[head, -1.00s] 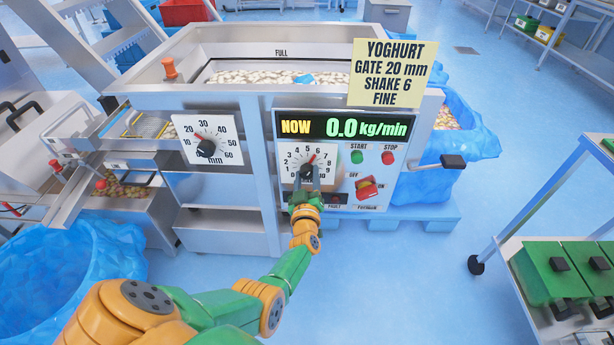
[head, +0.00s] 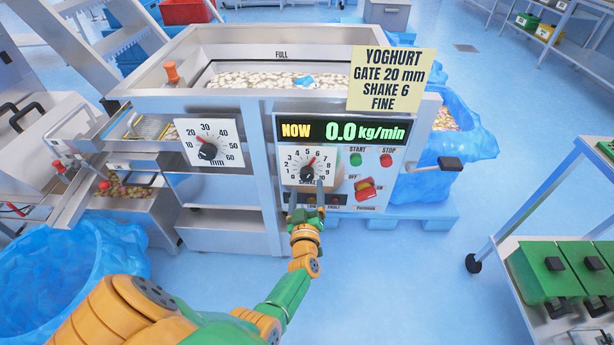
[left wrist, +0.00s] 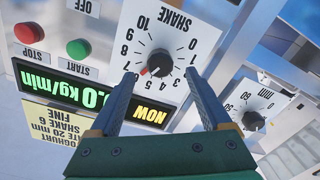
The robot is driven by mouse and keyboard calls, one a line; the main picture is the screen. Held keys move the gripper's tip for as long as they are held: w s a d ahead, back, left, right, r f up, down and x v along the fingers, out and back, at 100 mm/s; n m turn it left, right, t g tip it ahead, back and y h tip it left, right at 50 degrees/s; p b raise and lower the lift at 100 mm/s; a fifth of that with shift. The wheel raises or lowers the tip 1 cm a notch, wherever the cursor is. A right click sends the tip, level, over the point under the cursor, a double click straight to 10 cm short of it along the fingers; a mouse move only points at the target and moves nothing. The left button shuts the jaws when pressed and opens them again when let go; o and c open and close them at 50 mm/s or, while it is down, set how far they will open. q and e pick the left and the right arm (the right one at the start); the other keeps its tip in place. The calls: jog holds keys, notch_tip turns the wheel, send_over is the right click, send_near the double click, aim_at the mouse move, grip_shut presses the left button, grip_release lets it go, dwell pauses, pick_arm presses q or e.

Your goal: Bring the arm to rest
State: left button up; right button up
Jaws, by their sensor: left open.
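My left gripper (head: 305,193) is open and empty in front of the shake dial, with its fingertips just below the knob (head: 306,173) and apart from it. In the left wrist view the two spread fingers (left wrist: 160,78) point at the same black knob (left wrist: 160,62), which shows between and beyond their tips. The knob's red mark points close to 6. The grey machine's display (head: 342,130) reads NOW 0.0 kg/min. My right gripper is out of view.
A gate dial (head: 209,142) in mm sits left of the shake dial. Start (head: 355,159) and stop (head: 386,160) buttons and a red switch (head: 367,190) are at its right. A yellow note (head: 389,79) reads yoghurt, gate 20 mm, shake 6, fine.

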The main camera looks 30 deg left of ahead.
pick_arm(q)
jog(key=shift+v, duration=1.05)
jog(key=shift+d, duration=0.1)
jog(key=s+d+f+m+g+h+p, duration=0.25)
jog(key=s+d+f+m+h, duration=0.25)
jog(key=s+f, duration=0.35)
jog(key=s+d+f+m+g+h+p, duration=0.2)
jog(key=s+d+f+m+g+h, duration=0.25)
jog(key=s+d+f, duration=0.35)
jog(key=s+a+f+m+g, duration=0.1)
jog(key=s+f+g, duration=0.1)
jog(key=s, duration=0.5)
jog(key=s+a+f+m+g+p, duration=0.1)
jog(key=s+f+m+g, duration=0.1)
jog(key=s, duration=0.5)
jog(key=s+a+f+m+g, duration=0.1)
jog(key=s+f+m+g, duration=0.1)
jog(key=s, duration=0.6)
jog(key=shift+a+f+g+p, duration=0.3)
jog(key=shift+f+g, duration=0.2)
jog(key=shift+f, duration=0.25)
